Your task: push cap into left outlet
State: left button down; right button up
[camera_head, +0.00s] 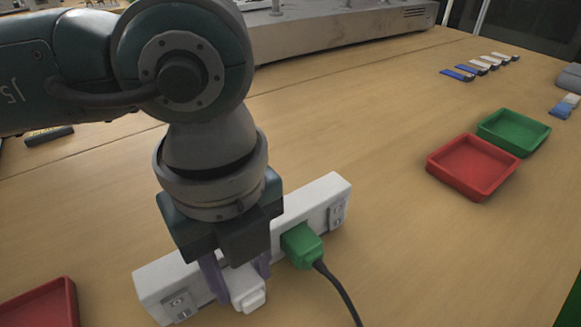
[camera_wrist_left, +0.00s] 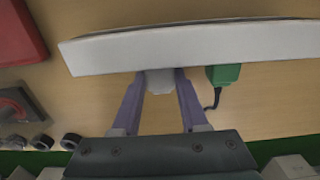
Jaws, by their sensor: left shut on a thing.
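A white power strip (camera_head: 316,206) lies slantwise on the table. It also shows in the left wrist view (camera_wrist_left: 255,45). My left gripper (camera_head: 236,285) points down at its front face, and its purple fingers are shut on a small white cap (camera_head: 248,294). In the left wrist view the cap (camera_wrist_left: 160,83) sits between the fingertips (camera_wrist_left: 158,95) against the strip's edge. Bare outlet faces show at the strip's left end (camera_head: 180,305) and right end (camera_head: 337,214). The fingers hide the outlet behind the cap, and I cannot tell how deep the cap sits. My right gripper is not in view.
A green plug (camera_head: 301,246) with a black cable (camera_head: 338,291) sits in the strip just right of the cap. A red tray (camera_head: 473,167) and a green tray (camera_head: 513,131) stand at right; another red tray (camera_head: 42,308) is at lower left. The table between is clear.

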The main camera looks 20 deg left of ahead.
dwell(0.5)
pick_arm(q)
jog(key=shift+w+a, duration=0.3)
jog(key=shift+a, duration=0.1)
dwell(0.5)
jog(key=shift+c, duration=1.8)
grip_release()
